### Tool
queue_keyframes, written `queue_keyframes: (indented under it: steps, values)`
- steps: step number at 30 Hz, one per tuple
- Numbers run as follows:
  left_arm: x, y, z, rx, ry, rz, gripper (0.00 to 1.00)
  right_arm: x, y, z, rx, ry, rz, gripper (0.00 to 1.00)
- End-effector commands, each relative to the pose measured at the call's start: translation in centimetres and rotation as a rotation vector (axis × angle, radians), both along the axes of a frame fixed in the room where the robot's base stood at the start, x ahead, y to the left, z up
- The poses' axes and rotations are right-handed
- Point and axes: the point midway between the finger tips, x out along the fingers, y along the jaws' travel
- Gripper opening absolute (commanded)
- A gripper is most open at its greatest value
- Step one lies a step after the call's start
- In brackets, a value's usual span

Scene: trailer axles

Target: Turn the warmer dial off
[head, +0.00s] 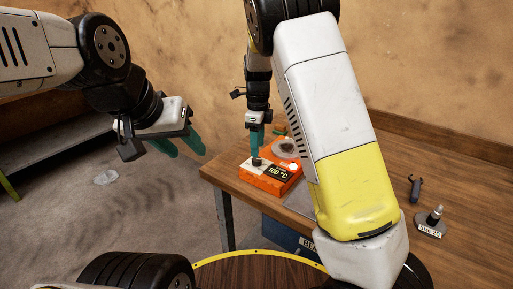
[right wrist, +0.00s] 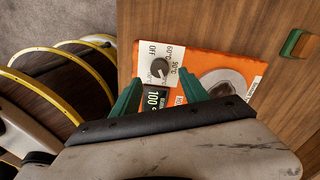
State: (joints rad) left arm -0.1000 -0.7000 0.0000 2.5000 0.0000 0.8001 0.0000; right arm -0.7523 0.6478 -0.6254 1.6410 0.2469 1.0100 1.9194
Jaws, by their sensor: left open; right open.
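My right gripper (head: 257,142) points down just above the dial. Its open teal fingers (right wrist: 160,90) stand apart, with the dial beyond their tips in that view. My left gripper (head: 181,147) is open and empty, left of the table over the floor.
A round metal plate (head: 286,147) is on the warmer's top. A green-and-brown block (right wrist: 298,44) lies behind it. A dark tool (head: 415,189) and a small labelled stand (head: 432,222) are at the right of the table. My right arm hides part of the tabletop.

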Motion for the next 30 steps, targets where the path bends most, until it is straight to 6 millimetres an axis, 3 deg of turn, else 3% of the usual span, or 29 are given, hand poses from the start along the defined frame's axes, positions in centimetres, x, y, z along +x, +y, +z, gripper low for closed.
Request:
queue_keyframes:
  steps: [3,9,19,20,27,30]
  values:
    - [0.0,0.0,0.0,0.0,0.0,0.0,0.45,-0.1,-0.1,-2.2,-0.001,0.003,0.001,0.52]
    - [0.0,0.0,0.0,0.0,0.0,0.0,0.45,-0.1,0.0,-4.4,0.0,0.002,0.002,0.52]
    - [0.0,0.0,0.0,0.0,0.0,0.0,0.45,-0.1,0.0,-4.9,0.001,0.0,0.003,0.52]
    - [0.0,0.0,0.0,0.0,0.0,0.0,0.45,-0.1,0.0,-4.9,0.001,0.0,0.003,0.5]
    - [0.0,0.0,0.0,0.0,0.0,0.0,0.45,-0.1,0.0,-4.9,0.001,0.0,0.003,0.03]
    - [0.0,0.0,0.0,0.0,0.0,0.0,0.45,-0.1,0.0,-4.9,0.001,0.0,0.003,0.0]
